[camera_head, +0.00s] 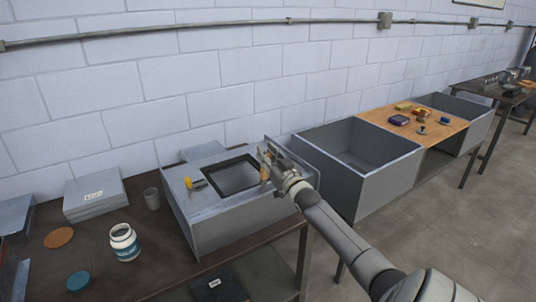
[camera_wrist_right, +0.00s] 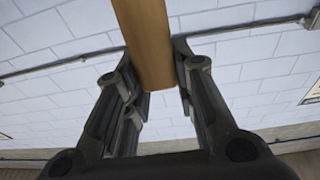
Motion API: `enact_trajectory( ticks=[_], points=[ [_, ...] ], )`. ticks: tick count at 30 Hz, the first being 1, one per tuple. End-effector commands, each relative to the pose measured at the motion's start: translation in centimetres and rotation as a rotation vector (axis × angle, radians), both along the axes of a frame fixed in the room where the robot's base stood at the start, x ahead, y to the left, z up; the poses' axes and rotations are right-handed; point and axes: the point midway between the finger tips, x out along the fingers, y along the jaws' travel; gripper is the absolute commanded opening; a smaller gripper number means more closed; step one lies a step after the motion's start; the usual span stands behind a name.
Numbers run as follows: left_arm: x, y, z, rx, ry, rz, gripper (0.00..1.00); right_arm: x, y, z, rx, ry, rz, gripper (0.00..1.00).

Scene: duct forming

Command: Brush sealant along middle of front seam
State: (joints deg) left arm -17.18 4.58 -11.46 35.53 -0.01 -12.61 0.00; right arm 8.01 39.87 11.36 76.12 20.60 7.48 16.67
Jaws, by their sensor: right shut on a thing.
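My right gripper (camera_head: 273,172) is shut on a brush with a wooden handle (camera_head: 264,172) and holds it over the right end of a grey metal duct box. The handle (camera_wrist_right: 147,45) also shows between the fingers (camera_wrist_right: 157,75) in the right wrist view. The brush's bristles are hard to make out. The grey duct box (camera_head: 222,226) has a dark-edged rectangular opening in its top. I cannot tell whether the brush touches it, and no sealant line is clear along its front edge. A white sealant jar (camera_head: 124,243) stands open on the dark table. My left gripper is out of view.
A yellow-handled tool (camera_head: 196,184) lies on the duct's top. A teal disc (camera_head: 78,281), a brown disc (camera_head: 59,237), a grey cup (camera_head: 152,199) and stacked metal sheets (camera_head: 93,195) lie left. Large open metal bins (camera_head: 385,183) stand right. A white block wall is behind.

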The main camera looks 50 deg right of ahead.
Motion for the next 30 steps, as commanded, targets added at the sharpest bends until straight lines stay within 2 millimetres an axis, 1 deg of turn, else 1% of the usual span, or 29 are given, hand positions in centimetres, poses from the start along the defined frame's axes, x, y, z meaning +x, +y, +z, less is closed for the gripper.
enact_trajectory(
  ticks=[7,15,26,30],
  points=[
    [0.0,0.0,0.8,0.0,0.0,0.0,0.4,0.3,1.2,0.1,0.002,-0.001,0.0,0.0],
    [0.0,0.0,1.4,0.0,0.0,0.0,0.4,0.7,2.9,-0.2,0.002,-0.001,0.0,0.0],
    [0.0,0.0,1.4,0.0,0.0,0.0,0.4,0.7,3.1,-0.4,0.002,0.003,0.0,0.0],
    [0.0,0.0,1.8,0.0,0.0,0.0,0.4,0.9,3.6,-0.3,0.005,0.003,0.001,0.0]
  ],
)
